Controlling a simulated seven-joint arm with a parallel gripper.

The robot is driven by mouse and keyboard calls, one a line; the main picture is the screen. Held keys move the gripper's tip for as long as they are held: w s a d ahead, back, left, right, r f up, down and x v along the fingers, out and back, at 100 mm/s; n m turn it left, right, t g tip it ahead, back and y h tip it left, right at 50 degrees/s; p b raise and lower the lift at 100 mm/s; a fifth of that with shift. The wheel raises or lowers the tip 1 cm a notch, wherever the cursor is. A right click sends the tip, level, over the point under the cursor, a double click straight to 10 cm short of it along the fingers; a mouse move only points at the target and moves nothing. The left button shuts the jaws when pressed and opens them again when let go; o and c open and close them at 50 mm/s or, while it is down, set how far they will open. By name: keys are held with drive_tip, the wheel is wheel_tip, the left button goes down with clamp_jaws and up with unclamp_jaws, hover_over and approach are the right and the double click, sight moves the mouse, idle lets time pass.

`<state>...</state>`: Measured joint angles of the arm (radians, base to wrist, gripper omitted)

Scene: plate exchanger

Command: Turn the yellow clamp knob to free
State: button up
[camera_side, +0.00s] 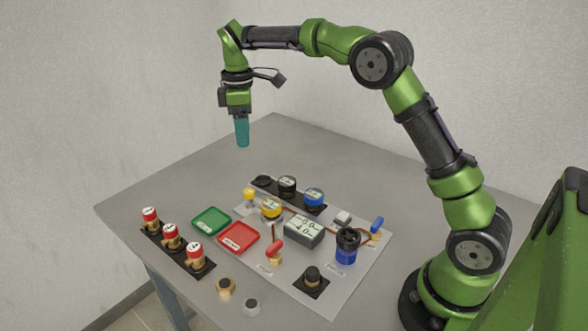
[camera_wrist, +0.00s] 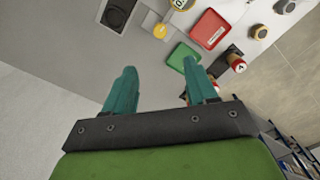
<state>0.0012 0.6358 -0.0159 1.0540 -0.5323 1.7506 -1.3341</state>
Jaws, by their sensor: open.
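A small yellow knob (camera_side: 249,193) stands upright near the far left part of the pale panel. It also shows in the wrist view as a yellow ball (camera_wrist: 160,31) beyond the fingertips. A round yellow-rimmed gauge (camera_side: 271,208) sits just beside it, and its edge shows in the wrist view (camera_wrist: 179,5). I cannot read the knob's setting. My gripper (camera_side: 242,143) hangs high above the table, behind and well above the knob, touching nothing. Its two teal fingers (camera_wrist: 158,72) are spread apart and empty.
Green tray (camera_side: 211,221) and red tray (camera_side: 238,238) lie left of the panel. Several red-capped parts (camera_side: 171,236) stand in a rack at far left. A display box (camera_side: 304,230), red lever (camera_side: 275,251) and blue-black valve (camera_side: 347,246) crowd the panel. The table's back (camera_side: 300,145) is clear.

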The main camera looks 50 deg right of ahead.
sight(249, 190)
wheel_tip(249, 190, down, 17)
drive_tip(key=shift+r, duration=0.1)
idle(0.3)
drive_tip(key=shift+c, duration=0.2)
drive_tip(key=c, duration=1)
